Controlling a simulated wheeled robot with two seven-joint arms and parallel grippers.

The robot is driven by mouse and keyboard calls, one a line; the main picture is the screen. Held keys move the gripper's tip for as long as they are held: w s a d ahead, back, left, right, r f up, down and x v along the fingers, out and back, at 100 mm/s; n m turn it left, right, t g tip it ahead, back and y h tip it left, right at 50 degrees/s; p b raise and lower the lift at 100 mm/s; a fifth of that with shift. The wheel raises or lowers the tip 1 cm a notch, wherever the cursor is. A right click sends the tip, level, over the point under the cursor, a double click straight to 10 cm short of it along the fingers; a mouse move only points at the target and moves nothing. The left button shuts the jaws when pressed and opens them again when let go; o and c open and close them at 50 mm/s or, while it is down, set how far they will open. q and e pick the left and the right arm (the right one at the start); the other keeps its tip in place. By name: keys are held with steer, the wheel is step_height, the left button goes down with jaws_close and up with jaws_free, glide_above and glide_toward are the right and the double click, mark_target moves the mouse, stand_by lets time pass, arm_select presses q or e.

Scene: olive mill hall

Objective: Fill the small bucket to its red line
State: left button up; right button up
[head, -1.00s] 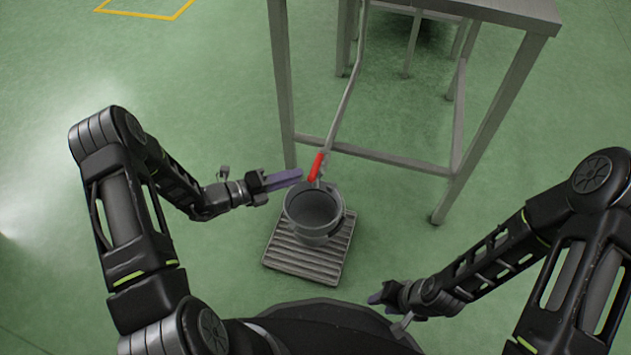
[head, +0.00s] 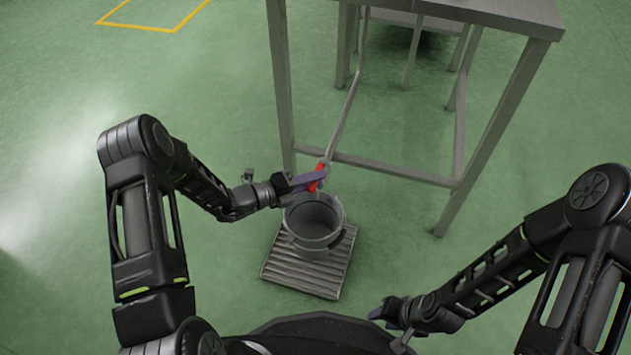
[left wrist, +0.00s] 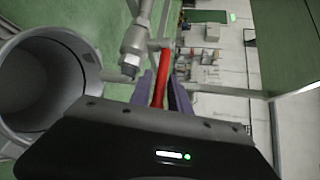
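The small grey metal bucket (head: 312,240) stands upright on a ribbed grey plate (head: 305,278) on the floor. Its inside looks plain grey, and I cannot make out a red line or a liquid level. The bucket's round mouth also shows at the left of the left wrist view (left wrist: 88,62). A valve with a red lever (head: 318,178) sits at the end of a pipe above the bucket. My left gripper (head: 312,181) has its purple fingers on either side of the red lever (left wrist: 160,88), with a gap showing. My right gripper (head: 376,313) is low and away from the bucket.
A grey metal table (head: 480,14) stands behind, with legs and a low crossbar near the valve. The pipe (head: 347,105) slopes down from it. Green floor is clear to the left and right. A yellow outline (head: 140,26) marks the floor at the far left.

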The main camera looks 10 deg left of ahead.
arm_select(q)
steer(key=shift+w+d, duration=0.15)
steer(key=shift+d, duration=0.05)
jaws_close()
steer(key=shift+f, duration=0.1)
stand_by(1.3)
